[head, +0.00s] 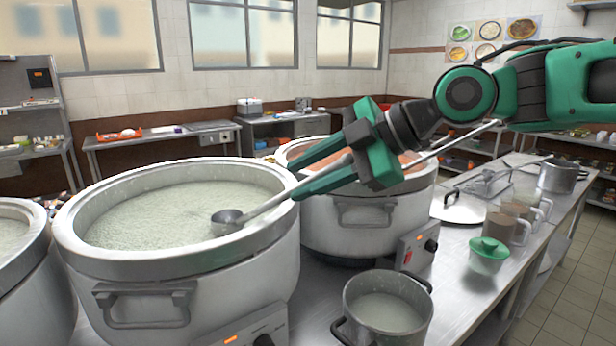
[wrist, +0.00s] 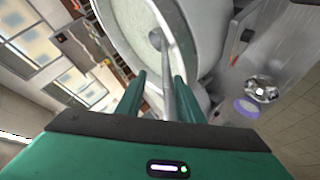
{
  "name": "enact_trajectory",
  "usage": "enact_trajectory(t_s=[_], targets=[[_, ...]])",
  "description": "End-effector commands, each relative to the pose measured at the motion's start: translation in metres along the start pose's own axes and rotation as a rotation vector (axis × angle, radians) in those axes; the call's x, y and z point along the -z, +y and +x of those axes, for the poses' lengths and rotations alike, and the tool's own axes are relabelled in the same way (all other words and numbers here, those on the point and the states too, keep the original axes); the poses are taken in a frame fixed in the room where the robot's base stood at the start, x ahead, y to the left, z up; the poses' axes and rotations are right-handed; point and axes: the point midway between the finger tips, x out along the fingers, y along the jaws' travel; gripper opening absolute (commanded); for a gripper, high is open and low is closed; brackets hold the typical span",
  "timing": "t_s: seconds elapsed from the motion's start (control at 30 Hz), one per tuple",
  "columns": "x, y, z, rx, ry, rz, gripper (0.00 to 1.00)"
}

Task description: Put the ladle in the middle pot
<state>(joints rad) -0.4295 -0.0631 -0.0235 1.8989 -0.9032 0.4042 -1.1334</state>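The middle pot (head: 180,262) is a large white pot with a metal rim, full of pale congee (head: 165,205). The metal ladle (head: 228,218) has its bowl at the congee's right side, inside the rim; its handle slopes up right over the rim. The ladle also shows in the wrist view (wrist: 158,42). My green gripper (head: 293,183) is above the rim on the right. Its fingers (wrist: 158,78) are apart, with the handle between them, near the right finger in the wrist view and a gap on the left. Whether the handle touches the right finger is unclear.
A small saucepan (head: 385,310), green-lidded bowl (head: 488,255) and mugs (head: 512,222) stand on the steel counter.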

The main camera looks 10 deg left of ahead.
Motion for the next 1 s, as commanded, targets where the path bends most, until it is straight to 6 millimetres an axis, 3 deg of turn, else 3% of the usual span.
enact_trajectory(t_s=[0.17,0.5,0.7,1.0], targets=[[0.000,0.001,-0.011,-0.002,-0.001,0.000,0.34],[-0.002,0.002,-0.072,-0.004,-0.002,0.000,0.34],[-0.002,0.001,-0.099,-0.002,-0.001,0.000,0.34],[-0.002,0.001,-0.108,0.000,0.001,0.001,0.34]])
